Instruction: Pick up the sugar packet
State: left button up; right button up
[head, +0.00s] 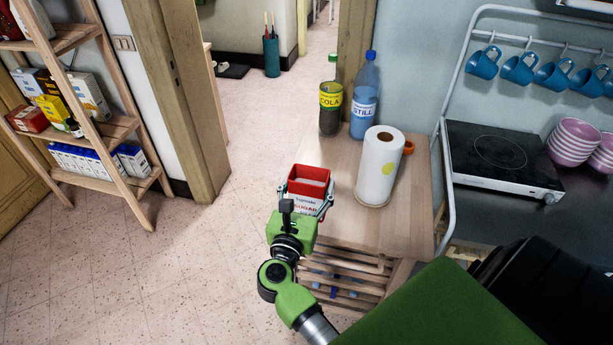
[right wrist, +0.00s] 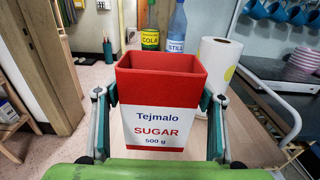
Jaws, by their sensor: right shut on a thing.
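The sugar packet (head: 308,183) is a red and white box, open at the top, at the left edge of the wooden table. In the right wrist view the packet (right wrist: 158,125) fills the middle, upright, with its "Tejmalo SUGAR 500 g" label facing me. My right gripper (head: 307,203) is shut on the packet, one finger on each side; the fingers also show in the right wrist view (right wrist: 160,110). The packet's underside is hidden, so I cannot tell whether it touches the table. My left gripper is not in view.
A paper towel roll (head: 378,168), a cola bottle (head: 330,110) and a water bottle (head: 365,95) stand on the wooden table (head: 405,215). An orange object (head: 408,147) lies behind the roll. A shelf (head: 105,135) with boxes stands at the left. The floor between is clear.

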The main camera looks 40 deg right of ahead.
aim_at(311, 190)
jog(key=shift+s+a+r, duration=0.3)
jog(key=shift+s+r, duration=0.05)
jog(key=shift+s, duration=0.3)
jog(key=shift+s+a+r, duration=0.3)
jog(key=shift+s+r, duration=0.05)
jog(key=shift+s, duration=0.25)
